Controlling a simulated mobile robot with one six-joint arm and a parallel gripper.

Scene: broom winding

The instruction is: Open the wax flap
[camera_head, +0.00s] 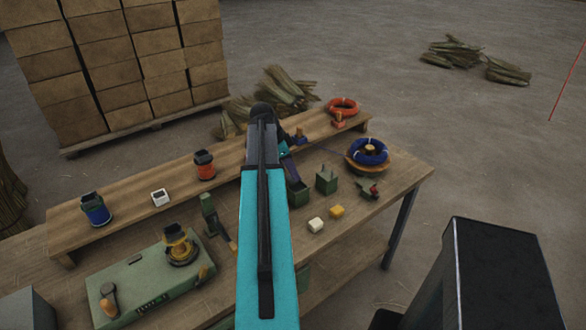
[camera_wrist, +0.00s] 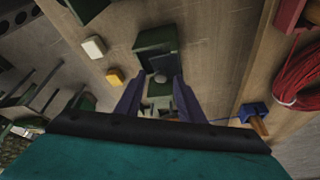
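A dark green box (camera_wrist: 153,40) lies just beyond my fingertips in the wrist view, with a small round grey knob (camera_wrist: 160,77) at its near edge. In the head view an open green box (camera_head: 298,191) stands beside my arm, and a green block with a small post (camera_head: 327,181) is to its right. I cannot tell which part is the wax flap. My gripper (camera_wrist: 160,84) is open, with its two purple fingers apart on either side of the knob. No grip on it is visible. In the head view my arm hides most of the gripper (camera_head: 286,158).
A white block (camera_head: 316,225) and a yellow block (camera_head: 337,211) lie on the workbench (camera_head: 385,205). A blue coil (camera_head: 369,151) is at the right. The raised shelf (camera_head: 125,196) holds several small items. A green machine (camera_head: 150,284) is at the front left.

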